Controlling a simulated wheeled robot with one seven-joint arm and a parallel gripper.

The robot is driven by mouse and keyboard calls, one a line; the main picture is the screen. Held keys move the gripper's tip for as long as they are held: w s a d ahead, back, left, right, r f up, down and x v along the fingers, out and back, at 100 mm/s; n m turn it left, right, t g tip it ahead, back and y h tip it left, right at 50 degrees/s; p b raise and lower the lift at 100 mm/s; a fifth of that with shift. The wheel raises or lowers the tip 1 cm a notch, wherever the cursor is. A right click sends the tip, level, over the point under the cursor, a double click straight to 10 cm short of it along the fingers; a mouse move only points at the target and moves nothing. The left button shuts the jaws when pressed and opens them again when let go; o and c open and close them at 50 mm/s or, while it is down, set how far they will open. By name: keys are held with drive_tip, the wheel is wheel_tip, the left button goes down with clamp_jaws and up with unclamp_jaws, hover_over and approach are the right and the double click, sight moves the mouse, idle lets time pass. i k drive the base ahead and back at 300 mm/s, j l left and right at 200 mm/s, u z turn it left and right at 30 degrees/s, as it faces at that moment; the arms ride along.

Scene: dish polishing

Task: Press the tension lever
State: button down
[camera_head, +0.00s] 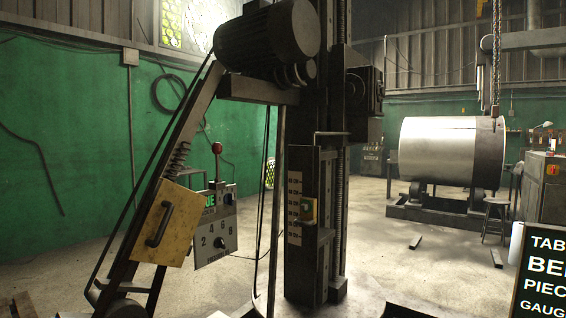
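A short lever with a red ball knob (217,148) stands upright at the top of a grey control panel (230,248). I take it for the tension lever, but its label is not readable. The panel has a black dial (220,243) with the numbers 2, 4, 6 and 8, and partly hidden green lettering above. The panel hangs on the belt machine (187,140), beside a yellow plate with a dark handle (165,225). My gripper is not in view.
A dark upright column (318,215) with a scale stands right of the panel, under a large motor (268,42). A big metal drum (452,150) on a stand is at the back right. A black sign (543,275) fills the lower right corner. Open floor lies between column and drum.

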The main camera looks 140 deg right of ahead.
sight(217, 147)
drive_tip(key=z, duration=4.4)
